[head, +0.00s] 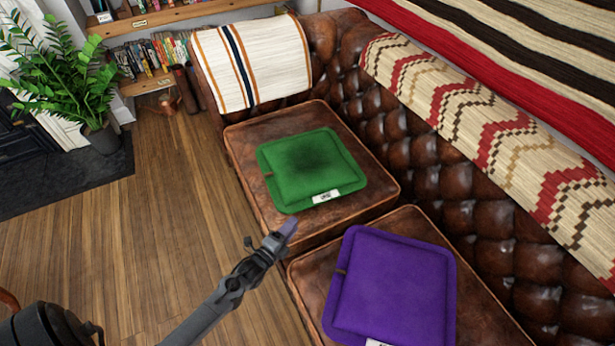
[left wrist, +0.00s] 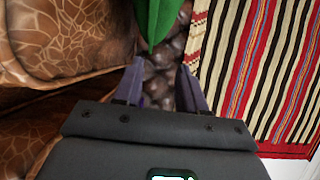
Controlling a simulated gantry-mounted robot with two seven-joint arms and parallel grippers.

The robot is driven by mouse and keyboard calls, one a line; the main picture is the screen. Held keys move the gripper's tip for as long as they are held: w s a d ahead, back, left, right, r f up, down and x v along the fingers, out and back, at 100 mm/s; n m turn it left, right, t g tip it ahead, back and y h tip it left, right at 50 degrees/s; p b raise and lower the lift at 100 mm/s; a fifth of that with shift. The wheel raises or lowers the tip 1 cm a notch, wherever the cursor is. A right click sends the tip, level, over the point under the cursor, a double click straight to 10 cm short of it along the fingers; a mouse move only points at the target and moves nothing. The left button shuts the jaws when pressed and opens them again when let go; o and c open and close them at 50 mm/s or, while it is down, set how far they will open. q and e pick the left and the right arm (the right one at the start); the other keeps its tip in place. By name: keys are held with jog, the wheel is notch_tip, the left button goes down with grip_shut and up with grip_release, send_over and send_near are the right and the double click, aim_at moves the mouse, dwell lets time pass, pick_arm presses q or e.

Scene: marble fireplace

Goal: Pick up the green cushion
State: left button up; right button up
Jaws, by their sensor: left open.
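The green cushion (head: 312,169) lies flat on the far brown leather seat, with a white label on its near edge. My left gripper (head: 284,232) is in front of that seat's front edge, just to the near left of the cushion and apart from it in the head view. In the left wrist view its two fingers (left wrist: 160,84) are spread with nothing between them. The cushion's green edge (left wrist: 158,18) shows ahead of the fingertips there, cut off by the top of the frame. My right gripper is not in view.
A purple cushion (head: 392,288) lies on the nearer seat. The tufted sofa back (head: 418,160) carries a patterned throw (head: 500,130). A striped blanket (head: 254,62) hangs over the sofa arm. A plant (head: 62,75) and bookshelf stand left.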

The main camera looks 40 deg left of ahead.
aim_at(310, 205)
pick_arm(q)
jog(key=shift+w+f+b, duration=0.25)
jog(key=shift+f+b, duration=0.4)
jog(key=shift+f, duration=0.3)
jog(key=w+b, duration=0.2)
jog(key=w, duration=0.2)
jog(key=shift+w+a, duration=0.15)
jog(key=shift+w, duration=0.7)
jog(key=shift+w+a+b, duration=0.1)
jog(key=shift+w+b, duration=0.25)
jog(key=shift+b, duration=0.2)
jog(key=w+b, duration=0.1)
jog(key=w, duration=0.1)
jog(key=w+a+b, duration=0.1)
jog(key=w, duration=0.1)
jog(key=shift+b, duration=0.35)
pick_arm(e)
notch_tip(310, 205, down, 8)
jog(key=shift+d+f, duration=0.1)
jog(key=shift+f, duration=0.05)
pick_arm(q)
jog(key=shift+w, duration=0.35)
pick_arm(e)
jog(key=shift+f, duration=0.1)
pick_arm(q)
jog(key=shift+s, duration=0.1)
